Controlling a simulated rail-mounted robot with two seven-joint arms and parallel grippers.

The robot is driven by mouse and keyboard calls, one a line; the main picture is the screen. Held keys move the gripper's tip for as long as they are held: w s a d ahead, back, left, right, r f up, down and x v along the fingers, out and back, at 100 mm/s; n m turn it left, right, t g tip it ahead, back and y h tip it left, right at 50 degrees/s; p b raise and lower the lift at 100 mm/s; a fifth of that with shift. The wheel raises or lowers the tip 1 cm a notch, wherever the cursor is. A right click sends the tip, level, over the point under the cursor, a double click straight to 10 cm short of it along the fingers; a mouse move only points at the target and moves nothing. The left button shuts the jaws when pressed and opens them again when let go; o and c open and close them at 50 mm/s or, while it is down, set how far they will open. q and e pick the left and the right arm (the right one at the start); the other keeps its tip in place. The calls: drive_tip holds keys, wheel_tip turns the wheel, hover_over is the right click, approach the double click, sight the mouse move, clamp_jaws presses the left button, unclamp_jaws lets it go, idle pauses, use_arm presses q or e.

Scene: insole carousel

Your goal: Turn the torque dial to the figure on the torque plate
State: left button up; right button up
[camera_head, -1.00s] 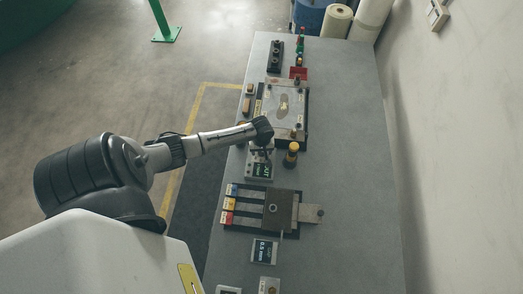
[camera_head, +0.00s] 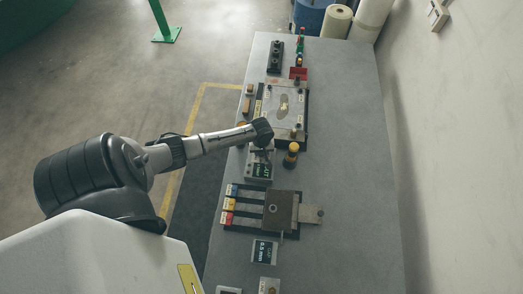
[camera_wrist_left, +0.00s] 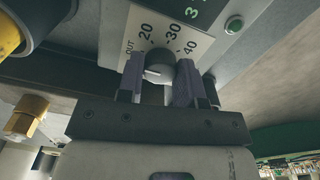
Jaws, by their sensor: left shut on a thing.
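The mark lies on the OUT side; I cannot read an exact figure. My left gripper (camera_wrist_left: 160,80) is shut on the dial, one finger on each side. In the head view my left gripper (camera_head: 262,146) hides the dial. A dark panel with green figures (camera_head: 261,170) stands just below it; the figures are too small to read. My right gripper is out of view.
A yellow-topped post (camera_head: 291,155) stands close to the right of my gripper. A metal plate fixture (camera_head: 285,104) lies above, and a block with coloured tabs (camera_head: 278,211) below. The right side of the grey table (camera_head: 345,170) is clear.

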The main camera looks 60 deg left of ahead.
use_arm(q)
drive_tip(key=shift+r+m+p, duration=0.15)
drive_tip(key=shift+m+p, duration=0.35)
drive_tip(key=shift+p, duration=0.1)
drive_tip(key=shift+m+p, duration=0.9)
drive_tip(key=shift+m, duration=0.3)
drive_tip(key=m+p, duration=0.1)
drive_tip(key=m, duration=0.2)
drive_tip(key=shift+m, duration=0.3)
drive_tip(key=shift+m+p, duration=0.45)
drive_tip(key=shift+m, duration=0.25)
drive_tip(key=shift+f+m, duration=0.2)
drive_tip(key=shift+m, duration=0.1)
